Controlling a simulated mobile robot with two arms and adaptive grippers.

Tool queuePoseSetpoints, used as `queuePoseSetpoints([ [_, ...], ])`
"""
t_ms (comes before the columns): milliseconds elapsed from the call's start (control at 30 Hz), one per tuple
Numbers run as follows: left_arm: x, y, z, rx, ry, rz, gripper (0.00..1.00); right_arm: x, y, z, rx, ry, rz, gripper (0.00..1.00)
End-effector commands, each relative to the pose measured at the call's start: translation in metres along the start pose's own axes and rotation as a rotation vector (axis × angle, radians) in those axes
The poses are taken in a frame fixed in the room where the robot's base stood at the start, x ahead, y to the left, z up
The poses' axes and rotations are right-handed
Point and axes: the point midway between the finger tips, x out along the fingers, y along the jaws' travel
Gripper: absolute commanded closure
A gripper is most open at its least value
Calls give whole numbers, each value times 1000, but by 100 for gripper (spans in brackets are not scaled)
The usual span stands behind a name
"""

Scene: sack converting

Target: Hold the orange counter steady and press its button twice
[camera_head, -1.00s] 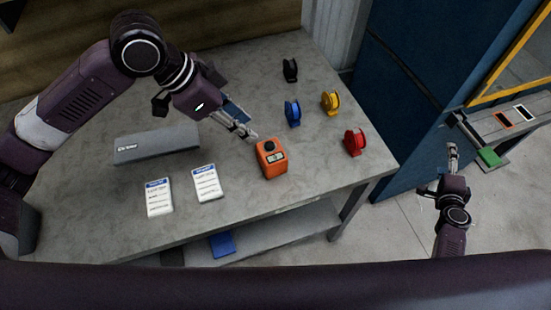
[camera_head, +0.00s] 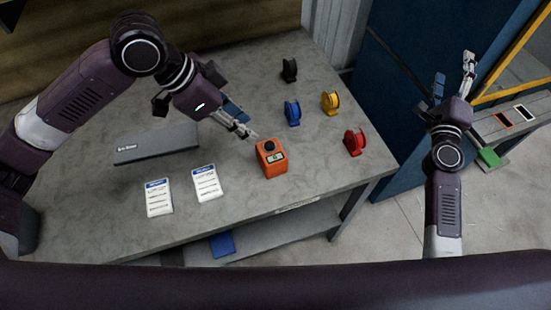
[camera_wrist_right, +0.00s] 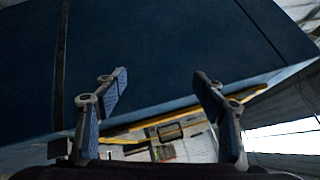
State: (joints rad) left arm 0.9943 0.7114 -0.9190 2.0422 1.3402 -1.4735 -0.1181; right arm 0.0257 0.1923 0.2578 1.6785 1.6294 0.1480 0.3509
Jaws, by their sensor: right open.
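The orange counter (camera_head: 273,166) stands upright on the grey table (camera_head: 335,195), with a black round button (camera_head: 269,146) on top and a small display on its front. My left gripper (camera_head: 247,128) is just behind and left of the counter, its fingertips close to the top. I cannot tell if they touch it or how far apart the fingers are. My right gripper (camera_head: 455,72) is open and empty, raised in front of the blue cabinet, right of the table and well away from the counter. Its spread fingers also show in the right wrist view (camera_wrist_right: 160,100).
Black, blue (camera_head: 292,113), yellow (camera_head: 330,102) and red (camera_head: 354,142) spools stand right of and behind the counter. A grey box (camera_head: 157,145) and two printed cards (camera_head: 206,182) lie to its left. The blue cabinet (camera_head: 400,80) stands behind the table's right side.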

Motion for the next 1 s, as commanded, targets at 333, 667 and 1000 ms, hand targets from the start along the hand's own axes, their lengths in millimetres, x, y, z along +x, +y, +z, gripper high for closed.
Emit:
queuePoseSetpoints([
  [333, 0, 0, 0, 0, 0, 0, 71, -54, 38, 158, 87, -232, 24, 36],
  [667, 0, 0, 0, 0, 0, 0, 71, -163, 61, 281, 239, -467, 56, 36],
  [1000, 0, 0, 0, 0, 0, 0, 71, -317, 72, 357, 524, -690, 190, 36],
])
